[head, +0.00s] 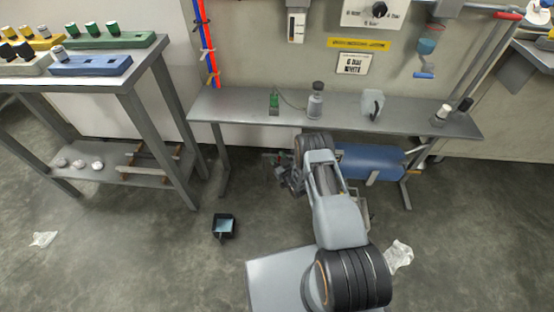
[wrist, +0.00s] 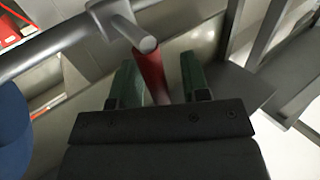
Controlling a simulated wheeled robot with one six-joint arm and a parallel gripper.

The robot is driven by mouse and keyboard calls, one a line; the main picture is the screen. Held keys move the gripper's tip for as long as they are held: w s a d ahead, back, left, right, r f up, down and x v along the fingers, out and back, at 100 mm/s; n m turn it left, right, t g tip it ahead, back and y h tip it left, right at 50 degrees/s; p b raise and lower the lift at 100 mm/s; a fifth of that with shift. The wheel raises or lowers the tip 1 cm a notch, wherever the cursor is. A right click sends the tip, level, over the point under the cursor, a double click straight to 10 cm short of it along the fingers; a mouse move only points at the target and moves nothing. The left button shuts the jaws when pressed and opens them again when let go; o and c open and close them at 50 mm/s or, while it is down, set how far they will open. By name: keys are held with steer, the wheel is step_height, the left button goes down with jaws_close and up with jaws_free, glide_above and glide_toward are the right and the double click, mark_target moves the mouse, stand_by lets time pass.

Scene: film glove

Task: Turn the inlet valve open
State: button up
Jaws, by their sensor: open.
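A red lever handle (wrist: 151,74) shows in the wrist view, joined near a grey round stub on a pipe fitting (wrist: 122,22). I take it for the inlet valve's handle. My gripper (wrist: 159,66) is open, with one green finger on each side of the red handle. I cannot tell whether either finger touches it. In the head view my gripper (head: 284,178) is low under the bench, left of the blue tank (head: 365,165). My arm hides most of the valve there.
The grey bench (head: 420,118) stands above my gripper, with bottles on it. A bench leg (head: 224,160) is to the left. A grey pipe (wrist: 45,48) crosses the wrist view. A small dark bin (head: 223,226) is on the floor, which is otherwise mostly clear.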

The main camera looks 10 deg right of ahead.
steer(key=shift+w, duration=0.25)
jaws_close()
stand_by(0.3)
